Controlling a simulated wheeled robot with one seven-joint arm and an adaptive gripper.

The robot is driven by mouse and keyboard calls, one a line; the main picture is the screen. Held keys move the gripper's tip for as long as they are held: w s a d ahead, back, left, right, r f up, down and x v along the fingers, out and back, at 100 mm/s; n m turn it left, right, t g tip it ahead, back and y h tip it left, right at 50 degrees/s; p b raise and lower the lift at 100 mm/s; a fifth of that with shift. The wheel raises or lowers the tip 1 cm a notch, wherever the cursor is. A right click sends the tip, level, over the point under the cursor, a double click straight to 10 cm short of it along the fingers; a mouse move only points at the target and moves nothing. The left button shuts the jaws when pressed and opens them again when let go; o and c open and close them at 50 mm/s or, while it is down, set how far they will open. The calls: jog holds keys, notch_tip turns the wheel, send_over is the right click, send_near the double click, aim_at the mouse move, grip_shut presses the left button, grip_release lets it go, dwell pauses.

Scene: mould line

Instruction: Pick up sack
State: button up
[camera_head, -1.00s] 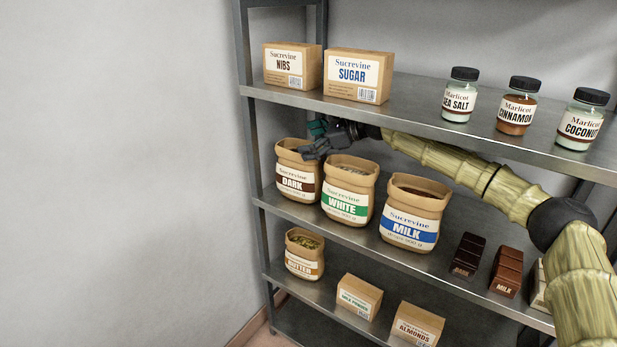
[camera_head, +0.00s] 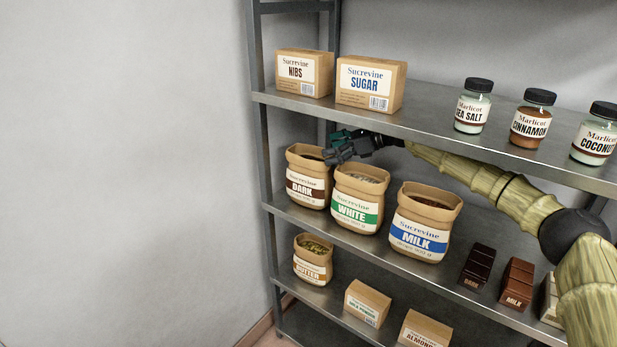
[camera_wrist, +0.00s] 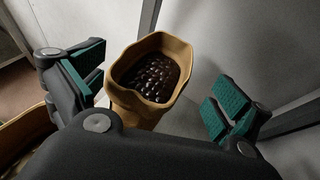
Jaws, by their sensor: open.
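Several open paper sacks show in the head view. The dark sack (camera_head: 307,177), the white sack (camera_head: 357,198) and the milk sack (camera_head: 424,223) stand in a row on the middle shelf. A smaller butter sack (camera_head: 312,260) stands on the shelf below. My gripper (camera_head: 338,152) is at the rim of the dark sack, above and behind the white one. In the wrist view, a sack with dark pieces inside (camera_wrist: 148,88) lies between the two green-padded fingers of my open gripper (camera_wrist: 158,92). Gaps show at both sides of it.
The shelf above (camera_head: 430,116) holds the nibs box (camera_head: 303,73), the sugar box (camera_head: 371,84) and several jars. Chocolate bars (camera_head: 477,266) stand right of the milk sack. A shelf post (camera_head: 265,150) rises left of the dark sack.

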aim_at(316, 152)
jog(key=p+x, duration=0.5)
jog(key=shift+s+d+f, duration=0.1)
jog(key=shift+f, duration=0.15)
jog(key=shift+d, duration=0.15)
jog(key=c, duration=0.4)
jog(key=shift+s, duration=0.1)
jog(key=c, duration=1.3)
jog(key=shift+r, duration=0.1)
jog(key=shift+c, duration=0.9)
jog(key=shift+r+b, duration=0.1)
jog(key=shift+b, duration=0.2)
